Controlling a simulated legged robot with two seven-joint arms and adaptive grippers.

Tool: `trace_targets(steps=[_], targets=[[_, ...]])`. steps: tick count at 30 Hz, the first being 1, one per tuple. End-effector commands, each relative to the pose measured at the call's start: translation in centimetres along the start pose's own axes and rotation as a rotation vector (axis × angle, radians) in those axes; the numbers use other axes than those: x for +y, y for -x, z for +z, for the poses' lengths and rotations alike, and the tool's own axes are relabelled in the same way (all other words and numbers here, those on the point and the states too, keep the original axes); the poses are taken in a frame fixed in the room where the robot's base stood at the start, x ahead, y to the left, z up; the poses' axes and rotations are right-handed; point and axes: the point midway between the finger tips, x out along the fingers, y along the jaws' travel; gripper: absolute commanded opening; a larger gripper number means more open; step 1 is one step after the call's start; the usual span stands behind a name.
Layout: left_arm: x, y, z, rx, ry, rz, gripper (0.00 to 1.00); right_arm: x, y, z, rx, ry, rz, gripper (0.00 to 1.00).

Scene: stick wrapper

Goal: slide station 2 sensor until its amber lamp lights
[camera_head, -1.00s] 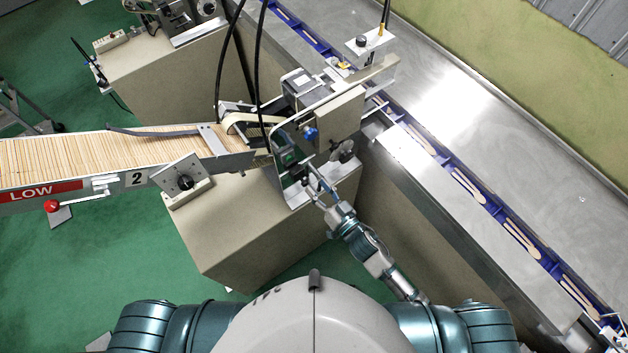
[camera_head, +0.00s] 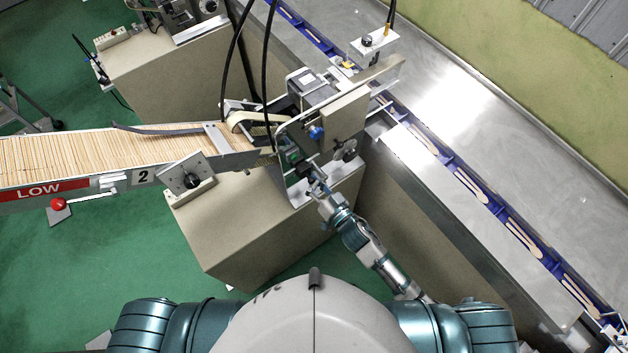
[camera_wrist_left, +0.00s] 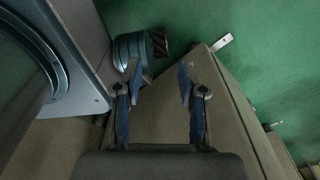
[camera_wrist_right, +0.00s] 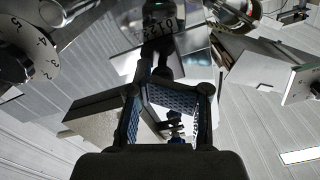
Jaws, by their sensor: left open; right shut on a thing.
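The station 2 machine (camera_head: 340,115) stands in the middle of the head view, beside a label plate reading 2 (camera_head: 143,177). My right gripper (camera_head: 313,184) is at its near side, by a small dark block, the sensor (camera_head: 300,168). In the right wrist view my right gripper (camera_wrist_right: 168,88) is shut on part of the dark sensor mount (camera_wrist_right: 160,60); the exact grip is partly hidden. I cannot make out a lit amber lamp. My left gripper (camera_wrist_left: 160,82) is open and empty.
A stick feed tray (camera_head: 90,155) with a red LOW sign (camera_head: 40,190) lies left. A blue conveyor (camera_head: 450,160) carrying sticks runs along the right. A round numbered dial (camera_wrist_right: 25,50) and metal brackets stand close to my right gripper. Black cables hang above the machine.

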Motion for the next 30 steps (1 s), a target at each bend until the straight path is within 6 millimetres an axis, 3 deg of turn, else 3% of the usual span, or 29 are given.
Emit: trace_targets(steps=[1,3,4,14,30], targets=[[-0.2,0.0,0.0,0.0,0.0,-0.002,0.4,-0.2,-0.1,0.0,0.0,0.0,-0.001,0.27],[-0.5,0.0,0.1,-0.001,-0.001,-0.006,0.4,-0.3,-0.2,0.0,0.0,0.002,-0.001,0.45],[-0.7,0.0,0.1,-0.002,-0.002,-0.009,0.4,-0.3,-0.2,0.0,0.0,0.002,-0.001,0.47],[-2.5,0.1,0.5,-0.006,0.001,-0.029,0.4,0.0,0.3,-0.2,0.003,-0.004,-0.002,0.47],[-0.5,1.0,0.0,-0.001,0.0,-0.006,0.4,-0.1,4.3,-0.1,0.0,-0.002,-0.001,0.47]])
